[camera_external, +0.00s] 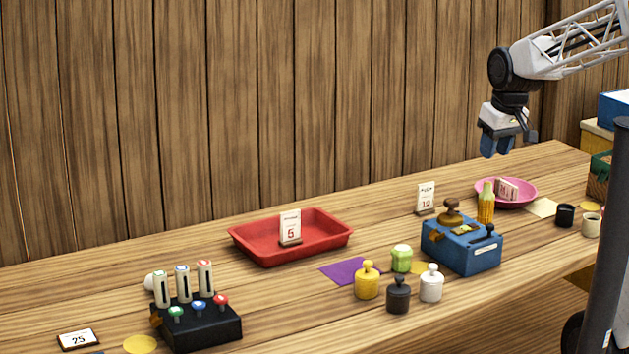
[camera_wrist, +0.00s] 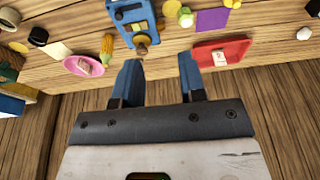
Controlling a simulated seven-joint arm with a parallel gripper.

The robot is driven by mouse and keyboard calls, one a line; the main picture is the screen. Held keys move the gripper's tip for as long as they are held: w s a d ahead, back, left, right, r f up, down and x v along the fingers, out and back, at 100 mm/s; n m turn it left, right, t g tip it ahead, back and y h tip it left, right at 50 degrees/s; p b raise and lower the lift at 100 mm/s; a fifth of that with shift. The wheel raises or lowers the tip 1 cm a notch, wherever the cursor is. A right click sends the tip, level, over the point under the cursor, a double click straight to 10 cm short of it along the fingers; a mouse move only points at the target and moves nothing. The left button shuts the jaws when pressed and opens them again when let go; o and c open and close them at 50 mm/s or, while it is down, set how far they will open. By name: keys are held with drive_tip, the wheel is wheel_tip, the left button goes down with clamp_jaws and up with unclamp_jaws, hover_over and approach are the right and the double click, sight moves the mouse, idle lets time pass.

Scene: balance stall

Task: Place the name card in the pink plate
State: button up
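The pink plate (camera_external: 530,192) stands at the right of the table, and it also shows in the wrist view (camera_wrist: 70,62). A small pale card or block with reddish marks (camera_external: 507,188) is in it; I cannot tell whether it is the name card. It shows in the wrist view too (camera_wrist: 84,67). A small white card with a dark "25" (camera_external: 78,340) lies at the front left. My gripper (camera_external: 496,147) hangs above the table near the back wall, above the plate's height. In the wrist view its blue fingers (camera_wrist: 158,64) are apart with nothing between them.
A red tray (camera_external: 335,232) holds an upright card marked 5 (camera_external: 291,227). Another upright card (camera_external: 425,197) stands behind a blue box (camera_external: 462,247).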

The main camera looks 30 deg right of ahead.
drive_tip(key=s+a+f, duration=0.1)
drive_tip(key=s+a, duration=0.1)
drive_tip(key=s, duration=0.5)
drive_tip(key=s+a, duration=0.2)
drive_tip(key=s, duration=0.5)
drive_tip(key=shift+a+f, duration=0.35)
drive_tip(key=shift+a, duration=0.05)
